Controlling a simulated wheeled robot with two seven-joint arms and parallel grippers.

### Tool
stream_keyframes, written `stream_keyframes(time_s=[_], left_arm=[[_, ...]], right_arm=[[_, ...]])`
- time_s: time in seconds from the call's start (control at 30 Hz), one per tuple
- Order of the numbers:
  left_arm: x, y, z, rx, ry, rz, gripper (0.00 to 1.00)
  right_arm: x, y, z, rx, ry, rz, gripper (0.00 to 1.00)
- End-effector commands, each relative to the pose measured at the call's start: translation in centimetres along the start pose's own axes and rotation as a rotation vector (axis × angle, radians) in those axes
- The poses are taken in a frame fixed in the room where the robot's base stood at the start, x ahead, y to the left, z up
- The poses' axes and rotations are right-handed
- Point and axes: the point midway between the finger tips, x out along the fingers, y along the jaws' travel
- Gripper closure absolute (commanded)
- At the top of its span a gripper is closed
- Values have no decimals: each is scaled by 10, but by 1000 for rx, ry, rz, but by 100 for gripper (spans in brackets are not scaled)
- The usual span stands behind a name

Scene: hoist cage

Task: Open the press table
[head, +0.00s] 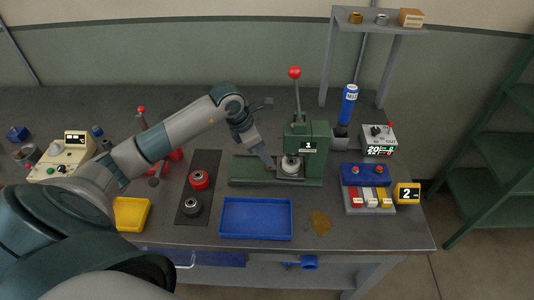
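The green press (318,165) with a label "1" stands on the bench right of centre. Its lever (297,95) points up and ends in a red ball. A long green base (248,178) runs out to the left of the press body. A pale round metal part (290,165) sits on a grey plate under the press head. My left gripper (270,165) points down over the green base, just left of this part. Its fingers look close together, but I cannot tell whether they are open, shut or touching anything. My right gripper is not in view.
A blue tray (256,235) lies in front of the press. A dark plate (205,160) with red and black rings is to the left. A blue control box (366,174), a "2" sign (407,193) and a blue bottle (348,105) are right. A brown stain (320,222) marks the bench.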

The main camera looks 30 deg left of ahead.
Motion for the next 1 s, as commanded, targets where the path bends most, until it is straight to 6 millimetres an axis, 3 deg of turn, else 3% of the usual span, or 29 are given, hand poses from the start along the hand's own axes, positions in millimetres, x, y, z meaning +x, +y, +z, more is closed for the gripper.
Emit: stream_keyframes(time_s=[0.23,0.63,0.8,1.0], left_arm=[[24,0,0,-1,0,-2,62],[30,0,0,0,0,0,62],[29,0,0,0,0,0,100],[29,1,-2,0,0,0,100]], right_arm=[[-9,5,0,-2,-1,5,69],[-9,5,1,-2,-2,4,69],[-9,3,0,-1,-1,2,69],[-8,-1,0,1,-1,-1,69]])
